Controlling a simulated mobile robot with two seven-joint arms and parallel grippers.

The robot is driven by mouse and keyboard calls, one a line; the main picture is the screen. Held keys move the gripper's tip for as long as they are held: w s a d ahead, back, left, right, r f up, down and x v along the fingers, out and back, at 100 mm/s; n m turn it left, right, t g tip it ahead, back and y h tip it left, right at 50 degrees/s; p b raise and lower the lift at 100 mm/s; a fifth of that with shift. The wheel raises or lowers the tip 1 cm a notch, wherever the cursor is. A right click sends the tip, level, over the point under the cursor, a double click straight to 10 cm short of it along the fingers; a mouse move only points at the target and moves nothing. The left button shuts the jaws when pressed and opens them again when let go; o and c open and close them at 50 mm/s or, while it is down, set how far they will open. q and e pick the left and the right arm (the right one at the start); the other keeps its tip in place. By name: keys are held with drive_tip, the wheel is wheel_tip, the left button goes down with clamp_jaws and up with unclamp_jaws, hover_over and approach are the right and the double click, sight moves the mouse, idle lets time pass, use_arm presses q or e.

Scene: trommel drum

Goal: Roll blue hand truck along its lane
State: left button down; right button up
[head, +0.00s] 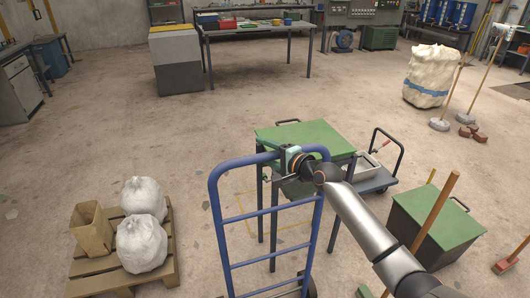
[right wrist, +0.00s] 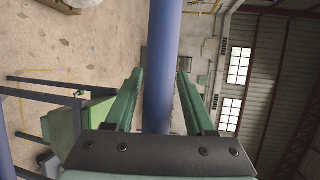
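The blue hand truck (head: 262,212) stands upright in front of me in the head view, with a tall tube frame and crossbars. A dark wheel shows low on its right, and its foot is cut off by the bottom edge. My right gripper (head: 291,160) is at the right part of its top handle. In the right wrist view the blue tube (right wrist: 161,50) passes between the green fingers of my right gripper (right wrist: 160,75), which lie close on both its sides near the tips. My left gripper is not in view.
A pallet (head: 172,262) with white sacks (head: 141,242) stands left of the truck. A green-topped table (head: 300,135) and a grey cart (head: 375,181) stand behind it. A green-lidded box (head: 440,215) and a broom handle (head: 437,208) are right. The floor beyond the table is open.

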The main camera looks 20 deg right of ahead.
drive_tip(key=shift+o, duration=0.4)
drive_tip(key=shift+s, duration=0.2)
drive_tip(key=v, duration=1.2)
drive_tip(key=shift+s, duration=0.15)
drive_tip(key=shift+d+r, duration=0.1)
drive_tip(key=shift+d, duration=0.05)
drive_tip(key=s+a+f+n+g+h+p, duration=0.1)
drive_tip(key=s+a+f+n+g, duration=0.2)
drive_tip(key=s+f, duration=0.5)
drive_tip(key=s+a+f+n+g+h+p, duration=0.1)
drive_tip(key=s+a+f+n, duration=0.3)
drive_tip(key=f, duration=0.8)
drive_tip(key=s+a+f+n+g, duration=0.1)
drive_tip(key=s+a+f+n, duration=0.2)
drive_tip(key=s, duration=0.4)
drive_tip(key=s+a+f+n+p, duration=0.1)
drive_tip(key=s+a+f+n, duration=0.2)
drive_tip(key=s+f+n, duration=0.2)
drive_tip(key=s+n, duration=0.2)
drive_tip(key=shift+s+f+g+h, duration=0.25)
drive_tip(key=shift+g+h, duration=0.15)
